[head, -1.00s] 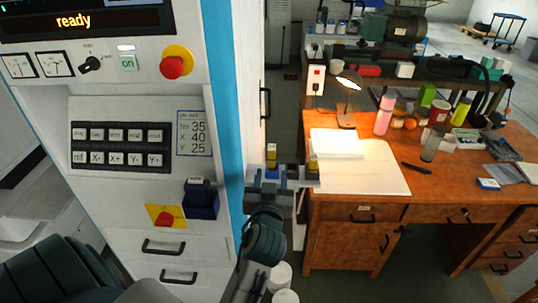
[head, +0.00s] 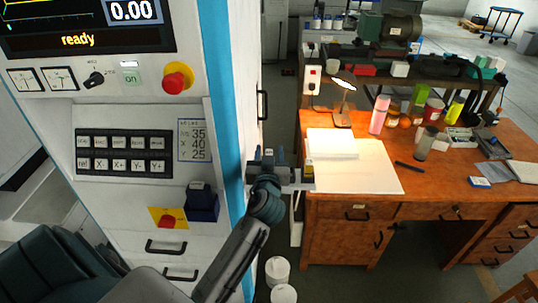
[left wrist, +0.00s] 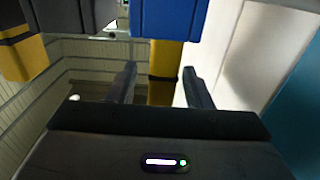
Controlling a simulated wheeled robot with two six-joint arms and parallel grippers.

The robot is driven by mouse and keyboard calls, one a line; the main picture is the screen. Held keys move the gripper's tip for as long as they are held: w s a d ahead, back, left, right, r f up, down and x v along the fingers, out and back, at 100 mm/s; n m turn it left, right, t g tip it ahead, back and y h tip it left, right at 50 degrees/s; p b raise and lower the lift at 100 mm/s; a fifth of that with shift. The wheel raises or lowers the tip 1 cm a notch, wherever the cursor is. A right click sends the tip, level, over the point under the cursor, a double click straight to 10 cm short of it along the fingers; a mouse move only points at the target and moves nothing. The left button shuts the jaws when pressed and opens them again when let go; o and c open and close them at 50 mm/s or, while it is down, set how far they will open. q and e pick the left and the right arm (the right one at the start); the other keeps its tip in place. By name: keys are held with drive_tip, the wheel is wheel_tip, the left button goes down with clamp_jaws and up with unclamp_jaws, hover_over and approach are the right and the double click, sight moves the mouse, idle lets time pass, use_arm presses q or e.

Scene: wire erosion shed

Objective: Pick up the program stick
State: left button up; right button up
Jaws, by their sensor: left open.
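A blue block with a yellow lower part (left wrist: 165,60), which looks like the program stick, shows at the top middle of the left wrist view. My left gripper (left wrist: 160,88) is open, with one finger to each side of the line to the yellow part and nothing held. I cannot tell whether the stick is fully between the fingers. In the head view my left gripper (head: 268,162) is beside the machine's blue edge and mostly hides the stick. A dark grey block with a yellow and black lower part (left wrist: 25,55) stands to the left. My right gripper is not in view.
The white machine panel (head: 120,215) with a dark blue box (head: 202,203) and red knobs is close on the left. A small grey rack (head: 298,186) is at the gripper. A wooden desk (head: 440,195) with a lamp and bottles stands to the right. White buckets (head: 278,270) are below.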

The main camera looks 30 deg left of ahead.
use_arm(q)
drive_tip(key=shift+w+a+f, duration=0.1)
drive_tip(key=shift+w+a, duration=0.25)
drive_tip(key=shift+w, duration=0.1)
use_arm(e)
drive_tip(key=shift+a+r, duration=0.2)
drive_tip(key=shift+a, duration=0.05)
use_arm(q)
drive_tip(key=shift+s+d, duration=0.1)
drive_tip(key=c, duration=0.3)
clamp_jaws()
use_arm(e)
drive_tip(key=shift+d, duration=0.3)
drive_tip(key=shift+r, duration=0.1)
